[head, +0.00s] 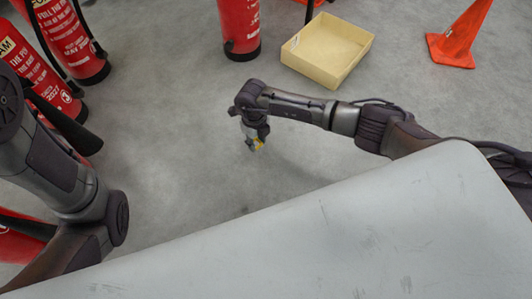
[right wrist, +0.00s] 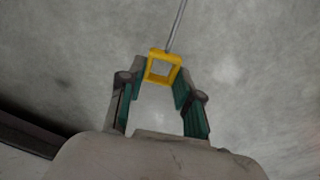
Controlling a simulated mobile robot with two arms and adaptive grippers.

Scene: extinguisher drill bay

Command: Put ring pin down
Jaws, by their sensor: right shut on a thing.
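The ring pin, a yellow square ring (right wrist: 151,68) with a thin grey metal pin (right wrist: 178,25), is between the fingertips of my right gripper in the right wrist view. The pin points away from the gripper. In the head view my right gripper (head: 255,143) hangs pointing down over bare grey floor, and a small bit of the yellow ring (head: 259,144) shows at its tips. The gripper is shut on the ring. I cannot tell its exact height above the floor. My left arm shows at the left of the head view, but its gripper does not.
Red extinguishers stand at the upper left (head: 72,38), at the left (head: 45,75) and at top centre (head: 239,28). A shallow beige tray (head: 312,68) lies at the back, and an orange cone (head: 462,35) stands at the upper right. The middle floor is clear.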

